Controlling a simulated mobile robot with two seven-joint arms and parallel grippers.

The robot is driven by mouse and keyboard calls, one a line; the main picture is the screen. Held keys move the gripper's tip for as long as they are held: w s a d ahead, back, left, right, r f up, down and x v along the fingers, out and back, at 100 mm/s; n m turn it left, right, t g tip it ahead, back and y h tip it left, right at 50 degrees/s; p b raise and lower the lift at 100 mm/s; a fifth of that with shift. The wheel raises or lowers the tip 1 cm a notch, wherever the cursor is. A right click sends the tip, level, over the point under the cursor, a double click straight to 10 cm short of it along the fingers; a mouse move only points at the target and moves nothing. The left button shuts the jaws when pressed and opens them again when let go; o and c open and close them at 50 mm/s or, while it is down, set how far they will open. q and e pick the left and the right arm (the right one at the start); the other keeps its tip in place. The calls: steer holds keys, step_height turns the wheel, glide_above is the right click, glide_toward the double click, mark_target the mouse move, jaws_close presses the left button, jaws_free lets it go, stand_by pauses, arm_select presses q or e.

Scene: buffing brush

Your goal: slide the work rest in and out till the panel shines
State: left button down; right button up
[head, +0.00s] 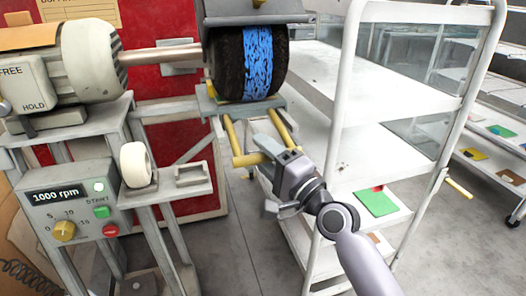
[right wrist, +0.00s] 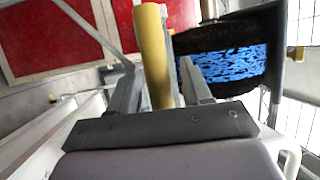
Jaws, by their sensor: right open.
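The work rest (head: 266,107) is a grey plate under the buffing brush (head: 229,62), with two yellow rails (head: 283,130) and a yellow front bar (head: 249,159). The brush is a black wheel with a blue band; it also shows in the right wrist view (right wrist: 235,70). My right gripper (head: 268,148) is at the bar's right end. In the right wrist view the yellow bar (right wrist: 152,50) stands between its two open fingers (right wrist: 157,80), with a gap visible at the left finger. The panel's face is not clearly visible under the brush. My left gripper is not in view.
The motor (head: 92,60) and its FREE/HOLD box (head: 22,85) stand at left. The control box (head: 75,205) below reads 1000 rpm. Grey floor (head: 250,235) is clear in front.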

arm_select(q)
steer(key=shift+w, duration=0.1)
arm_select(e)
steer(key=shift+w+a, duration=0.2)
steer(key=shift+w, duration=0.05)
jaws_close()
steer(key=shift+s, duration=0.15)
